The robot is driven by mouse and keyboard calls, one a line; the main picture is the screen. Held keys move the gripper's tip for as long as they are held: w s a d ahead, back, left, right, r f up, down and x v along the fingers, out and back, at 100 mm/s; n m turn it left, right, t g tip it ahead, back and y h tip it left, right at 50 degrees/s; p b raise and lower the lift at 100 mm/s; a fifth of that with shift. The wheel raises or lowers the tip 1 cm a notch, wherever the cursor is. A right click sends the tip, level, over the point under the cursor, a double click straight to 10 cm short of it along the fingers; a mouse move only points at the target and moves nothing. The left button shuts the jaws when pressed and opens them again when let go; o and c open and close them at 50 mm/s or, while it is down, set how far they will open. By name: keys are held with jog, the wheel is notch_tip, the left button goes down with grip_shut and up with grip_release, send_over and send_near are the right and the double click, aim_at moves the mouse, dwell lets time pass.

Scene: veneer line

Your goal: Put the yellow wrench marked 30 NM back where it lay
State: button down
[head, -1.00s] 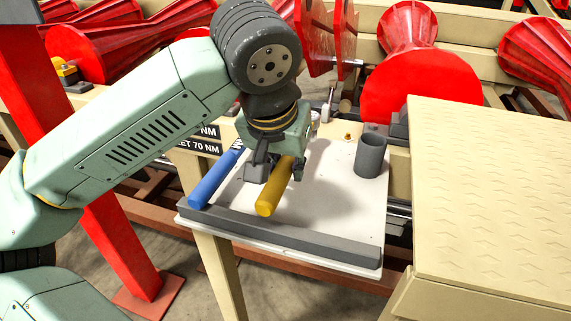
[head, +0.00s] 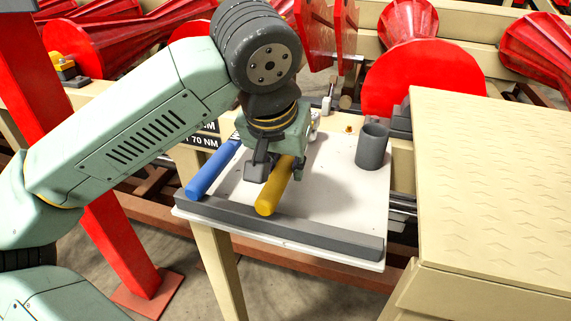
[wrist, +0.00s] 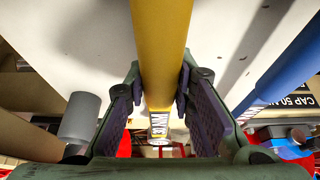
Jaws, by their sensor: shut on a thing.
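The yellow wrench (head: 273,193) is held in my gripper (head: 279,172) above the small white table (head: 325,205). In the wrist view the yellow wrench (wrist: 160,45) runs between the two finger pads of my gripper (wrist: 160,95), which are shut on it. A white label with dark lettering shows on its far part, but I cannot read 30 NM there. A blue wrench (head: 213,170) lies to the left of it on the table. My arm and gripper hide the far end of the yellow wrench in the head view.
A dark grey bar (head: 280,228) edges the table's near side. A dark grey cup (head: 372,148) stands at its right. Black labels (head: 203,142), one ending in 70 NM, are at the left edge. A beige cabinet (head: 490,180) stands to the right. Red rollers (head: 405,70) are behind.

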jog(key=shift+f+b, duration=0.3)
jog(key=c, duration=1.3)
grip_release()
jog(key=shift+r, duration=0.1)
jog(key=shift+r+p, duration=2.85)
jog(key=shift+r, duration=1.1)
jog(key=shift+f, duration=0.1)
